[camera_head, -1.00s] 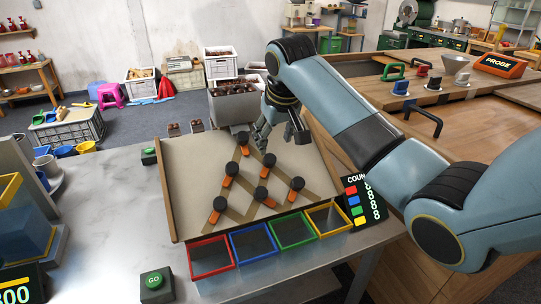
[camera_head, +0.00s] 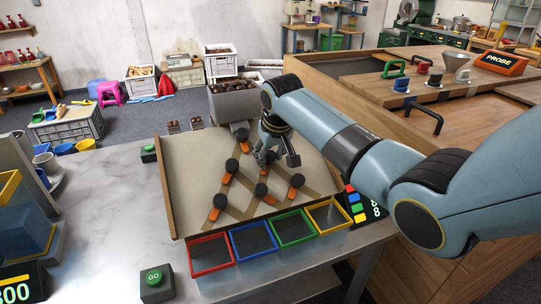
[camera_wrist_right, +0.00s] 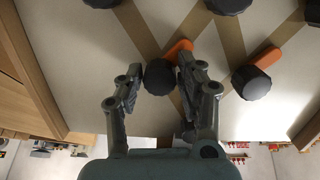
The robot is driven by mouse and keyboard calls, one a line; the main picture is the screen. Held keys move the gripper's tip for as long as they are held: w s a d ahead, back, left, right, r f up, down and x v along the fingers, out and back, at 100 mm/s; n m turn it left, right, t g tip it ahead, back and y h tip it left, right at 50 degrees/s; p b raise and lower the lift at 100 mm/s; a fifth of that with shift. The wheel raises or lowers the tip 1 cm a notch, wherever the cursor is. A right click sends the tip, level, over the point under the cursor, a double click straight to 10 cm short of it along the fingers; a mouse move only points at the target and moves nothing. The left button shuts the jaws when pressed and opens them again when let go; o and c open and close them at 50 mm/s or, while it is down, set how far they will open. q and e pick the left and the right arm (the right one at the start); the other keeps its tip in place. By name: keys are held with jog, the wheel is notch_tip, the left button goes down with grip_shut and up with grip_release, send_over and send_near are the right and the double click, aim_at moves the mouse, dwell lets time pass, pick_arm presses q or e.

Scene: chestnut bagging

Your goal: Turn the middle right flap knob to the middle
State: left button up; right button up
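The middle right flap knob (camera_wrist_right: 158,77) is a dark round knob with an orange flap (camera_wrist_right: 178,50), seen between my right gripper's fingers in the right wrist view. In the head view the gripper largely hides it. My right gripper (camera_head: 276,157) is open over the board. In the right wrist view its fingers (camera_wrist_right: 160,75) stand on either side of the knob, the right one close to the flap; I cannot tell whether they touch. The middle left knob (camera_head: 232,165) also shows in the right wrist view (camera_wrist_right: 250,82). My left gripper is out of view.
The tilted board (camera_head: 187,180) carries several other knobs, including the top one (camera_head: 243,133) and a lower right one (camera_head: 297,180). Red (camera_head: 210,254), blue (camera_head: 253,241), green (camera_head: 294,228) and yellow (camera_head: 328,216) bins line its front. A GO button (camera_head: 154,280) stands left.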

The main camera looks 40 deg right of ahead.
grip_shut()
jog(key=shift+r+n+p, duration=0.2)
jog(key=shift+n+p, duration=1.3)
jog(key=shift+n, duration=0.1)
jog(key=shift+f+n+h+p, duration=0.1)
jog(key=shift+n+h+p, duration=0.4)
jog(key=shift+n+p, duration=1.2)
jog(key=shift+n+b, duration=0.35)
jog(key=shift+n, duration=0.25)
jog(key=shift+o, duration=2.3)
grip_release()
